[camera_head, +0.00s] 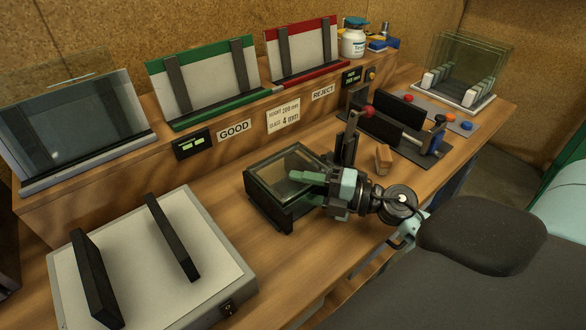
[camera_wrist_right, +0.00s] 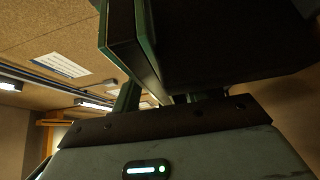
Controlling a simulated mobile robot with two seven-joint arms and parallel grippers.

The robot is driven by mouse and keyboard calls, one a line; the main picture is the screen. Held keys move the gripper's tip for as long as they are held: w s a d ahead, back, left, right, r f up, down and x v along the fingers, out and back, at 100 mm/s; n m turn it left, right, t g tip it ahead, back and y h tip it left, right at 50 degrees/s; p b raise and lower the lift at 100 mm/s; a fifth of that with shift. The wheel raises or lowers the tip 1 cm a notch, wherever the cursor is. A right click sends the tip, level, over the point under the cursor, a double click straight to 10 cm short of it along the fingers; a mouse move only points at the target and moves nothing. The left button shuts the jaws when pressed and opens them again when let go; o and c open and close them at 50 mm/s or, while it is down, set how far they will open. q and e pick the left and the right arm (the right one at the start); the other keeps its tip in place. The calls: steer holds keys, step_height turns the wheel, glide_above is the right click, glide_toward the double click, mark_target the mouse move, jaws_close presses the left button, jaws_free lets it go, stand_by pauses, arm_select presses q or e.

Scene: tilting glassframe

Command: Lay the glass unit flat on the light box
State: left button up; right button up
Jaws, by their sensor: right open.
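The light box (camera_head: 156,273) stands at the lower left of the head view, with a pale flat top and two black bars across it. The glass unit (camera_head: 268,191), dark-edged glass, is on the bench right of the light box. My right gripper (camera_head: 308,179) is open at the unit's right side, its fingers over or around that edge; I cannot tell whether they touch. In the right wrist view, dark layered edges and a broad dark surface (camera_wrist_right: 220,45) fill the upper part, close to the gripper. My left gripper is not in view.
Behind are a green-edged GOOD rack (camera_head: 207,88), a red-edged REJECT rack (camera_head: 304,54) and a glass pane (camera_head: 75,120) leaning at left. A black fixture with a red knob (camera_head: 400,128) and a rack of glass sheets (camera_head: 463,75) stand to the right. A wooden block (camera_head: 384,158) lies near the gripper.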

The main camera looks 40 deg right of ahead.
steer(key=shift+x, duration=1.05)
jaws_close()
